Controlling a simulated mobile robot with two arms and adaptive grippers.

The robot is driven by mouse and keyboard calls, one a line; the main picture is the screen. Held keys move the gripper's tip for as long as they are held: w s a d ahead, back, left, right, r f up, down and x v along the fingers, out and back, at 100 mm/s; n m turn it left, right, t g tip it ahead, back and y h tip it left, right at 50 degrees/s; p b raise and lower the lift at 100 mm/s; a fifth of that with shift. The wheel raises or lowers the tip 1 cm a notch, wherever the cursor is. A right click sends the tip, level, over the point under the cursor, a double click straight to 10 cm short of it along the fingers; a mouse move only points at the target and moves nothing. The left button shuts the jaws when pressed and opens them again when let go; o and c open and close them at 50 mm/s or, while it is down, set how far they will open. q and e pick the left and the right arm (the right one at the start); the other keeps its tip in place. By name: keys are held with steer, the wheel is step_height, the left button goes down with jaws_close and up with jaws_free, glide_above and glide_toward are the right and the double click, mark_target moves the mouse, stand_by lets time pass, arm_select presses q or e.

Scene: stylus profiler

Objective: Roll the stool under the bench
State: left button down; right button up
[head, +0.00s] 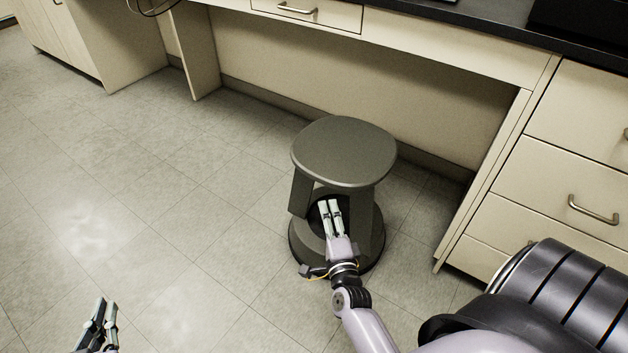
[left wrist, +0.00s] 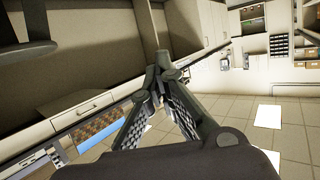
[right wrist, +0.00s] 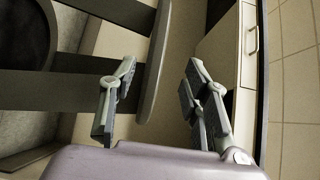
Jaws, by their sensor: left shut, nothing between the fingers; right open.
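The dark grey stool (head: 343,150) stands upright on its round base at the mouth of the knee space under the bench (head: 450,50). My right gripper (head: 329,204) is open, at the stool's near side below the seat, in front of the opening between its legs. In the right wrist view, the stool's seat edge (right wrist: 153,70) and legs show just beyond the fingers (right wrist: 160,72); contact cannot be told. My left gripper (head: 104,306) is shut and empty, low over the floor, well left of the stool. Its fingertips meet in the left wrist view (left wrist: 160,62).
A drawer cabinet (head: 560,170) bounds the knee space on the right, and a side panel (head: 195,55) bounds it on the left. The floor (head: 150,190) left of the stool is clear. The knee space behind the stool looks empty.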

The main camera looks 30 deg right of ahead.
steer(key=b, duration=0.2)
glide_toward(319, 181)
steer(key=x, duration=0.4)
steer(key=shift+w, duration=0.15)
steer(key=b+x, duration=0.1)
steer(key=x, duration=0.4)
steer(key=shift+w+d, duration=0.2)
steer(key=shift+w, duration=0.15)
arm_select(q)
step_height(319, 181, up, 14)
steer(key=d+t+h, duration=0.2)
steer(key=t+h, duration=0.1)
steer(key=t, duration=0.6)
steer(key=shift+s+r, duration=0.2)
steer(key=shift+s, duration=0.1)
arm_select(e)
steer(key=shift+w+d, duration=0.2)
steer(key=shift+w, duration=0.3)
jaws_close()
